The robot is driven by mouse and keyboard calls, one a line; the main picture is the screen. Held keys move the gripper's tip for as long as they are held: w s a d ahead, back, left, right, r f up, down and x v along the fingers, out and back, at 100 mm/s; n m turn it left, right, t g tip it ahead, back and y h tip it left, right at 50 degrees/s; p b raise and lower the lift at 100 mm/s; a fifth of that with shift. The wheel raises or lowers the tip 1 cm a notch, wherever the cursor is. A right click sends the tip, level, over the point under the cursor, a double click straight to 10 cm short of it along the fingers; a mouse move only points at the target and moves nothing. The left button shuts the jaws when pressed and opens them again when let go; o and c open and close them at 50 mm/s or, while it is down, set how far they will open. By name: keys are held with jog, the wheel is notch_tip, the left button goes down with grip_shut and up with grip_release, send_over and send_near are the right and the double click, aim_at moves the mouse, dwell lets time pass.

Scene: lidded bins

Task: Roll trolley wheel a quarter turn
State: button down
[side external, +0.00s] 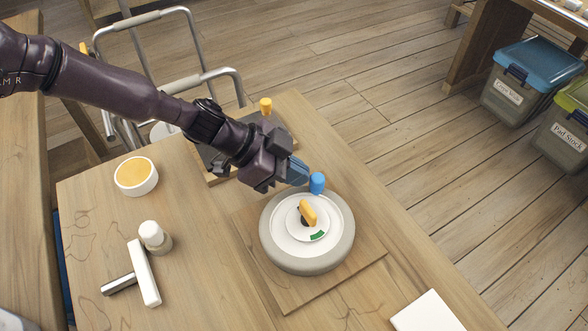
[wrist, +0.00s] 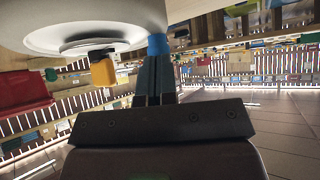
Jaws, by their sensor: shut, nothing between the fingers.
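The trolley wheel (side external: 340,243) lies flat on a wooden board (side external: 290,296). It has a grey tyre, a white disc, a yellow piece (side external: 308,213) at its hub and a green mark (side external: 317,235).
A yellow peg (side external: 265,106) is on a dark plate behind my gripper. A white sheet (side external: 427,313) lies front right. Lidded bins (side external: 530,75) stand on the floor.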

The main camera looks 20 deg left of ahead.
aim_at(322, 175)
jog(key=shift+w+d+m+g, duration=0.2)
jog(key=shift+d+m+g, duration=0.25)
jog(key=shift+m+g, duration=0.2)
jog(key=shift+w+d+m+g, duration=0.15)
jog(key=shift+d+m+g, duration=0.35)
jog(key=shift+m, duration=0.25)
jog(key=shift+w+d, duration=0.15)
jog(key=shift+d, duration=1.45)
jog(key=shift+w+a, duration=0.2)
jog(key=shift+a, duration=0.2)
jog(key=a, duration=0.1)
jog(key=w+a, duration=0.1)
jog(key=shift+w+a, duration=0.25)
jog(key=shift+a, duration=0.15)
jog(key=w+a+r, duration=0.3)
jog(key=a+r, duration=0.3)
jog(key=shift+w+a+r, duration=0.2)
jog(key=shift+w+r, duration=0.1)
jog(key=shift+r, duration=0.05)
